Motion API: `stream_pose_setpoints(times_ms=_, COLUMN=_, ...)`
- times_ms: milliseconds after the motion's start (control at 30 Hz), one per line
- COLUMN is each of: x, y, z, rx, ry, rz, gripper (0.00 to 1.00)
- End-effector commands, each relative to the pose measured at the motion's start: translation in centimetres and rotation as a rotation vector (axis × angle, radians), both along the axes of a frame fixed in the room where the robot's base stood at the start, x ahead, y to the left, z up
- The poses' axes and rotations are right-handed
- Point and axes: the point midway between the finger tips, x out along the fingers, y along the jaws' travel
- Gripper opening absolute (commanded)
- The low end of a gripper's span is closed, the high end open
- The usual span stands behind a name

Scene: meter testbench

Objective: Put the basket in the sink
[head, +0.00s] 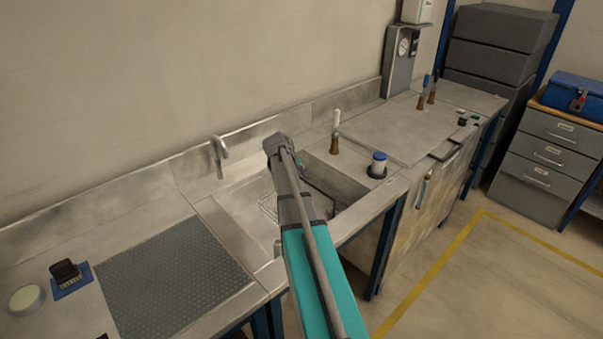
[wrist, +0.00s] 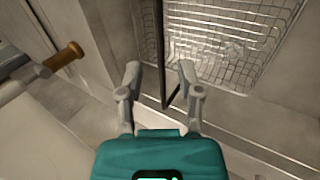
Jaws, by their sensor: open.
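The wire basket (wrist: 230,48) sits inside the metal sink (head: 232,207). In the head view, part of its wire mesh (head: 267,207) shows left of my arm, which hides the rest. In the wrist view, a dark bar, apparently the basket's handle, runs down between the fingers of my gripper (wrist: 160,72). The gripper is open, with its fingers apart on either side of the bar. I cannot tell whether they touch it. In the head view, my arm reaches over the sink and the fingertips are hidden.
A tap (head: 219,150) stands at the sink's back left. A brown-based fitting (head: 335,144) and a blue-capped container (head: 378,164) stand on the right. A grey perforated mat (head: 165,280) covers the left counter. The right worktop (head: 395,130) is mostly bare.

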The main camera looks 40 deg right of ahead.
Motion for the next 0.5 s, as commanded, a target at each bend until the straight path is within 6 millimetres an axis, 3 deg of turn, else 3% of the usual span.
stream_pose_setpoints(times_ms=500, x=-0.2, y=2.4, z=4.2, rx=-0.001, ry=0.0, rz=0.0, gripper=0.47)
